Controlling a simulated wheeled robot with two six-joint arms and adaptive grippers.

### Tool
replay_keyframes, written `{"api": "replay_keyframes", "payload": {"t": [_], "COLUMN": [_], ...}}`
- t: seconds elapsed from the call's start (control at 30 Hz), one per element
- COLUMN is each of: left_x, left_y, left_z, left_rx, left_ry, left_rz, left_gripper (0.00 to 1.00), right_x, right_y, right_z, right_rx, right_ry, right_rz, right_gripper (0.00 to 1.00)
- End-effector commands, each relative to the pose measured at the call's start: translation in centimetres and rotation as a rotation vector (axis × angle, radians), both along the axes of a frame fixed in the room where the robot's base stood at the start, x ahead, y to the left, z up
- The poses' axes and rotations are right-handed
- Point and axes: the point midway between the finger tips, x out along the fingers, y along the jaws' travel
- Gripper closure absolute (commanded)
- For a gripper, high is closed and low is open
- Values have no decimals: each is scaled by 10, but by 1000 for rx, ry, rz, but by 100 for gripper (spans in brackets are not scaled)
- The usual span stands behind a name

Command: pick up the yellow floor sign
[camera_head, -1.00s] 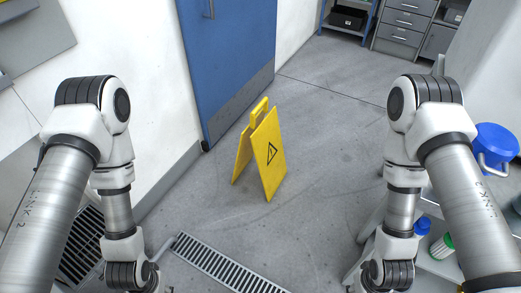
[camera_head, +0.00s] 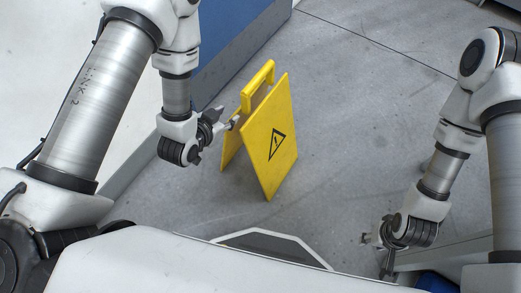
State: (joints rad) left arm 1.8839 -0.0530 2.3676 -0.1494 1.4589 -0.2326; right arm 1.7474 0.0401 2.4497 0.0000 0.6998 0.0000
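The yellow floor sign (camera_head: 272,140) stands upright as an A-frame on the grey floor, with a handle on top and a black warning triangle on its front panel. My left gripper (camera_head: 229,118) is at the sign's left side, close to the left edge below the handle. Its fingers look spread, with one near the sign's edge; whether they touch it I cannot tell. My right gripper (camera_head: 374,256) is low at the right, well apart from the sign, and its fingers look spread and empty.
A grey cart edge (camera_head: 450,252) is at the lower right, by my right gripper. The floor (camera_head: 360,120) right of the sign is clear.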

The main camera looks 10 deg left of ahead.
Motion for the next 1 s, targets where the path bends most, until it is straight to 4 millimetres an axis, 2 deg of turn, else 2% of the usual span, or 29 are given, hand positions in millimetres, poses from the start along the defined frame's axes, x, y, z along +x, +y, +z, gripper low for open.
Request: {"api": "replay_keyframes", "payload": {"t": [0.03,0.1,0.2,0.33,0.7,0.93,0.97,1.0], "left_x": [11,22,30,46,94,96,96,96], "left_y": [-5,-10,-15,-19,-35,-35,-35,-35], "left_z": [-21,-16,-9,-10,-37,-37,-37,-37], "left_rx": [-1,0,-1,0,-1,-1,-1,-1], "left_ry": [-73,-153,-210,-224,-218,-215,-215,-215], "left_rz": [-21,-44,-60,-64,-62,-61,-61,-61], "left_gripper": [60,60,60,60,60,60,68,82], "right_x": [0,0,1,1,1,1,1,1], "right_y": [0,0,0,0,0,0,0,0], "right_z": [-36,-46,-50,-51,-70,-69,-69,-69], "right_rx": [0,0,0,0,0,0,0,0], "right_ry": [0,-1,-2,-3,-2,-2,-3,-3], "right_rz": [0,0,0,0,0,0,0,0], "right_gripper": [60,60,60,60,60,60,60,60]}}
